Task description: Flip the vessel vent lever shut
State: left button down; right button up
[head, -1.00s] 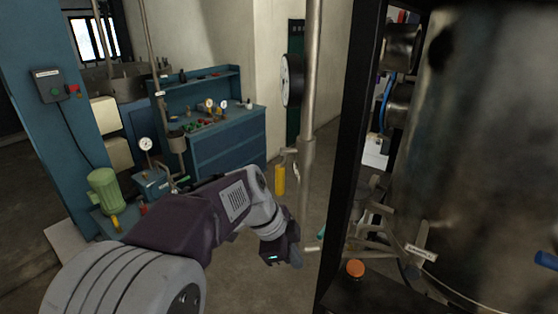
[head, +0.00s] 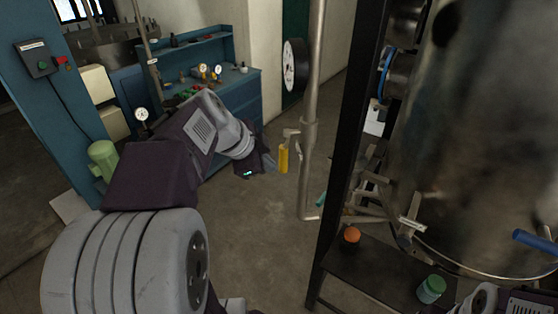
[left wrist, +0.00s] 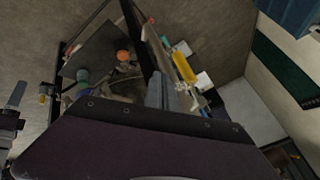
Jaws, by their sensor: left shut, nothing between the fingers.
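A lever with a yellow handle (head: 284,159) hangs down from a fitting on the vertical pipe (head: 310,130). It also shows in the left wrist view (left wrist: 184,66). I see no label on it, so I cannot tell that it is the vent lever. My left gripper (head: 271,164) is shut and empty, just left of the yellow handle in the head view. In the left wrist view its fingers (left wrist: 161,92) lie close below the handle; whether they touch cannot be told. What looks like my right gripper (left wrist: 17,95) shows at the left wrist view's left edge.
A large metal vessel (head: 470,130) stands at right behind a black post (head: 348,140). A low dark stand holds an orange knob (head: 351,235) and a green-capped jar (head: 431,289). A round gauge (head: 294,65) is beside the pipe. A blue workbench (head: 230,100) stands behind; floor between is clear.

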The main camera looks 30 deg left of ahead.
aim_at(285, 153)
pick_arm(q)
jog(key=w+a+f+p, duration=0.1)
jog(key=w+f+p, duration=0.2)
jog(key=w+f, duration=0.2)
jog(key=w, duration=0.2)
jog(key=shift+w+f, duration=0.3)
jog(key=shift+w, duration=0.1)
pick_arm(e)
notch_tip(285, 153, up, 4)
jog(key=shift+f, duration=0.1)
pick_arm(q)
jog(key=shift+a, duration=0.1)
